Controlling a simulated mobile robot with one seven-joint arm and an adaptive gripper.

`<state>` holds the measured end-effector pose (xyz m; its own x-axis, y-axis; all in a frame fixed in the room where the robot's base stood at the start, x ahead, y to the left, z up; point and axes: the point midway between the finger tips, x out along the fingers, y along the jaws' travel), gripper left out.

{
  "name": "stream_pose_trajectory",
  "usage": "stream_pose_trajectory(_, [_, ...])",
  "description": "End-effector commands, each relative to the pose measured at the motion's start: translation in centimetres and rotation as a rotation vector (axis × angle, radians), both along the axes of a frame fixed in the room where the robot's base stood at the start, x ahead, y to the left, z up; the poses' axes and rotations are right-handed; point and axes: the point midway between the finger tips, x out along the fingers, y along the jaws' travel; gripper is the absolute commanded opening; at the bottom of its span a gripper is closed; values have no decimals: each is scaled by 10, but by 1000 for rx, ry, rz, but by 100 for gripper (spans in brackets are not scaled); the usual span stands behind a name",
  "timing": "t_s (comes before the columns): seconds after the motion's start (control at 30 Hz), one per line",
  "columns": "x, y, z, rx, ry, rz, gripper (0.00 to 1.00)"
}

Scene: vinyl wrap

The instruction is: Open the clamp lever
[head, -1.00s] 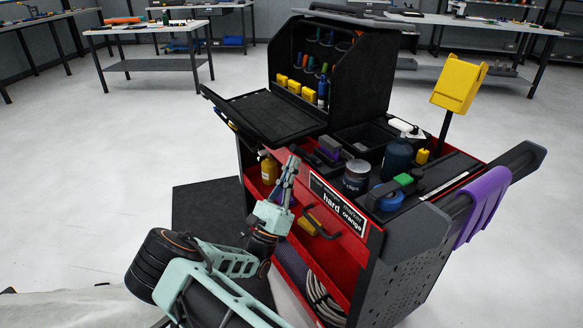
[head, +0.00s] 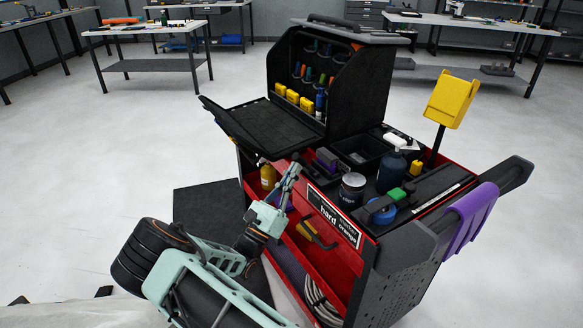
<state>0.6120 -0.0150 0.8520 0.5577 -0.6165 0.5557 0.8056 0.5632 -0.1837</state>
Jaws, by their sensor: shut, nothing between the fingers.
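The red and black cart (head: 345,265) stands right of centre in the head view. A small dark bar (head: 300,161) with a purple block (head: 326,157) beside it lies at the cart's top front edge. It may be the clamp lever, but it is too small to be sure. My gripper (head: 292,172) is shut and empty, pointing up at the cart's front edge just below this bar. I cannot tell whether the fingertips touch it. My gripper hides part of the cart's front.
A black fold-down tray (head: 262,128) juts out above and left of my gripper.

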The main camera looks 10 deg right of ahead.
Motion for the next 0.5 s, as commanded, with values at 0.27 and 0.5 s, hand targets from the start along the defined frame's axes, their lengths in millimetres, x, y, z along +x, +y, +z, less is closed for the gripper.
stream_pose_trajectory(0.27, [4, -11, 30, 215, 75, -2, 0])
stream_pose_trajectory(0.5, [8, -23, 39, 391, 139, -2, 0])
